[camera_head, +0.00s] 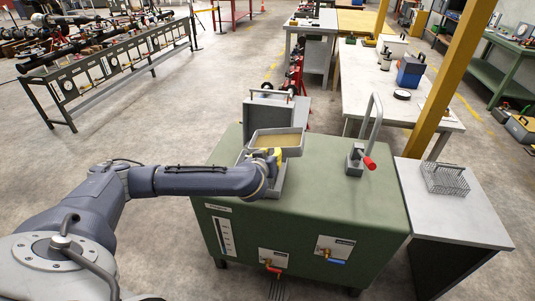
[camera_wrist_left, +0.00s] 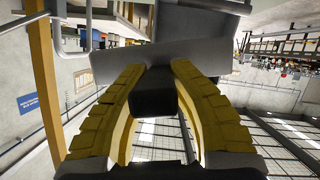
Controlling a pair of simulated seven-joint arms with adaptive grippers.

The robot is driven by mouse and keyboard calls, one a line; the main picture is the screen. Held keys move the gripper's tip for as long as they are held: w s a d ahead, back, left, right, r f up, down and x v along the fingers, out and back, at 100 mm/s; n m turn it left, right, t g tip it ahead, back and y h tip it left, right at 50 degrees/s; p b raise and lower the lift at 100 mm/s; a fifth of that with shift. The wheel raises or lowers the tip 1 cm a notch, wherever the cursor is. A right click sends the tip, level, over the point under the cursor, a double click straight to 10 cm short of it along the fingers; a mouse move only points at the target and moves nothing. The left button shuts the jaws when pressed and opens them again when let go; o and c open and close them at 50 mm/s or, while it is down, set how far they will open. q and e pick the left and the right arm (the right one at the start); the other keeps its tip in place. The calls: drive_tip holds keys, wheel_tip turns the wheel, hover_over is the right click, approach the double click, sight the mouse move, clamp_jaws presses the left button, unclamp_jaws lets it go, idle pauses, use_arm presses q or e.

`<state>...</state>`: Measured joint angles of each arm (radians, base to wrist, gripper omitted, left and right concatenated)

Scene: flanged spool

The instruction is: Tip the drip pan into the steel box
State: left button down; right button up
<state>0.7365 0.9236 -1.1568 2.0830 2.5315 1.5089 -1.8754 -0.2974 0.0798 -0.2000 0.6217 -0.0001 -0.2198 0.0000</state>
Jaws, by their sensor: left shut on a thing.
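The drip pan (camera_head: 290,152) is a shallow grey rectangular pan with a tan-brown layer inside. It is held above the back left part of the green tank's top and looks about level. My left gripper (camera_head: 273,157) is at its near side. In the left wrist view, the yellow fingers (camera_wrist_left: 155,92) are shut on a dark grip block (camera_wrist_left: 154,92), with the pan's grey wall (camera_wrist_left: 120,62) beyond. A grey box with a handle on top, likely the steel box (camera_head: 267,112), stands just behind the pan; its lower part is hidden. My right gripper is not in view.
The green tank (camera_head: 350,205) has a grey tray-like seat (camera_head: 272,190) below the pan, partly hidden by my arm. A lever with a red knob (camera_head: 368,160) stands to the right. A wire basket (camera_head: 445,178) sits on a side table (camera_head: 460,220). A yellow post (camera_head: 450,85) rises behind.

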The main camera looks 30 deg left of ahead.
sight(261, 144)
use_arm(q)
drive_tip(key=n+h, duration=0.1)
drive_tip(key=r+n+t+h, duration=0.1)
drive_tip(key=n, duration=0.1)
drive_tip(key=r+n, duration=0.1)
drive_tip(key=n, duration=0.1)
drive_tip(key=shift+s+a+r+t+h, duration=0.15)
drive_tip(key=shift+a+t+h, duration=0.1)
drive_tip(key=shift+t+h, duration=0.15)
drive_tip(key=shift+s+a+r+n+t+h, duration=0.25)
drive_tip(key=shift+a+r+n, duration=0.2)
drive_tip(key=shift+a+n, duration=0.4)
drive_tip(key=shift+s+a+r+n+t+h, duration=0.1)
drive_tip(key=shift+a+r+n+t+h, duration=0.4)
drive_tip(key=shift+n, duration=0.45)
drive_tip(key=shift+a, duration=0.1)
idle(1.3)
